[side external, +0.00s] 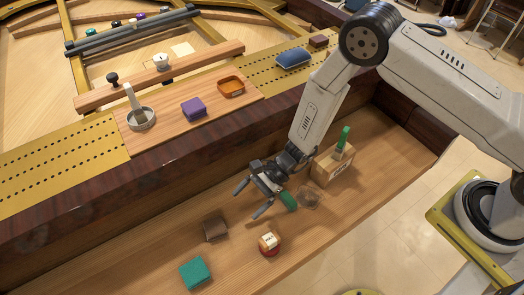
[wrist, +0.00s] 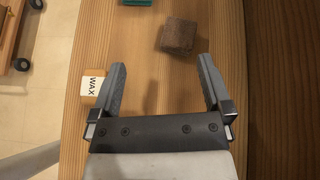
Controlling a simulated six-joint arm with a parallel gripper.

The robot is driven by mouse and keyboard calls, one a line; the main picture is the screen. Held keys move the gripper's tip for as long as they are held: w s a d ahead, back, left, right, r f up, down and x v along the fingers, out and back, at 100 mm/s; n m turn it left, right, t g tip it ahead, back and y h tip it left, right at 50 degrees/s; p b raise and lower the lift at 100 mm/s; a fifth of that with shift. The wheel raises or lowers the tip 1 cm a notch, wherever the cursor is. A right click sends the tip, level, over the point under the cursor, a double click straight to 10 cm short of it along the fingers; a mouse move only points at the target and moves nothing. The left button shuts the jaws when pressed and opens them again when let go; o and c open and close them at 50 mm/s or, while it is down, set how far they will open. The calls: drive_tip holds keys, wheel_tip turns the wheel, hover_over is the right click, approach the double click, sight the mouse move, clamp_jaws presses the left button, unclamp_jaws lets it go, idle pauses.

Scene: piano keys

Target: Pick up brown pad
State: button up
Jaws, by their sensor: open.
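The brown pad (side external: 215,228) is a small, rough, dark brown block lying on the wooden keybed to the lower left of my gripper (side external: 252,199) in the side view. In the wrist view the brown pad (wrist: 179,37) lies ahead of my open gripper (wrist: 163,75), beyond the fingertips and a little right of the middle between them. The fingers are apart, with nothing between them. They do not touch the pad.
A wax container (side external: 269,243) and teal block (side external: 195,272) sit near the pad. A green item (side external: 288,201), clear glass-like piece (side external: 308,198) and wooden box (side external: 333,166) are right of my gripper. The dark piano rail (side external: 130,178) rises behind.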

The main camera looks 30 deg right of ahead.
sight(220, 224)
drive_tip(key=a+f+m, duration=0.1)
drive_tip(key=f, duration=0.1)
drive_tip(key=f+m+t, duration=0.1)
drive_tip(key=f, duration=0.1)
drive_tip(key=a+f+m+t+y, duration=0.1)
drive_tip(key=shift+w+a+f+m, duration=0.3)
drive_tip(key=shift+w+f, duration=0.1)
drive_tip(key=shift+w+a+f+m+t+y, duration=0.15)
drive_tip(key=shift+f+m+t+y, duration=0.2)
drive_tip(key=shift+f+t, duration=0.25)
drive_tip(key=shift+a, duration=0.1)
drive_tip(key=shift+x, duration=1.15)
drive_tip(key=shift+a, duration=0.15)
drive_tip(key=shift+x, duration=2.45)
drive_tip(key=shift+w, duration=0.15)
drive_tip(key=c, duration=1.1)
